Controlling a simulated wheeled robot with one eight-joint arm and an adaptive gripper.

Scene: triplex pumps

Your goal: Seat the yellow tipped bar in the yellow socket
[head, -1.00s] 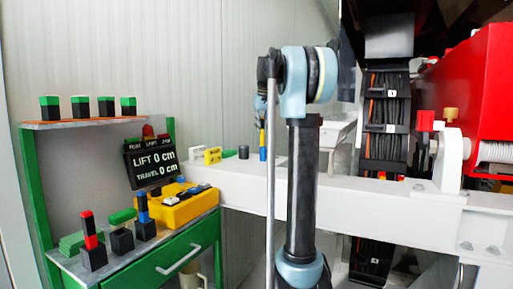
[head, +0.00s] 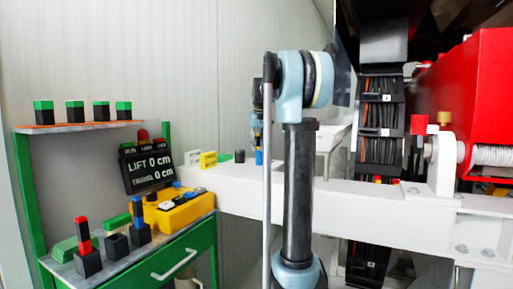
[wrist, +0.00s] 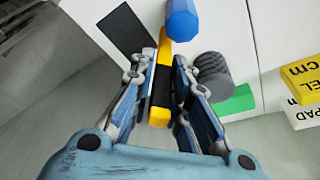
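The yellow tipped bar (wrist: 160,114) is yellow at its ends with a black middle in the wrist view. My gripper (wrist: 163,68) has its fingers closed against both sides of the bar, whose far end reaches past the fingertips near a blue faceted peg (wrist: 182,20). I cannot tell whether they touch. I cannot identify the yellow socket for certain; small red and yellow pieces (head: 384,180) sit farther right by the beam.
A dark ribbed cylinder (wrist: 212,75), a green piece (wrist: 238,101) and a yellow lettered block (wrist: 303,77) lie close to my gripper. The green bench (head: 180,252) at left holds black blocks with coloured bars and a yellow control box (head: 178,212). A red machine (head: 480,95) stands at right.

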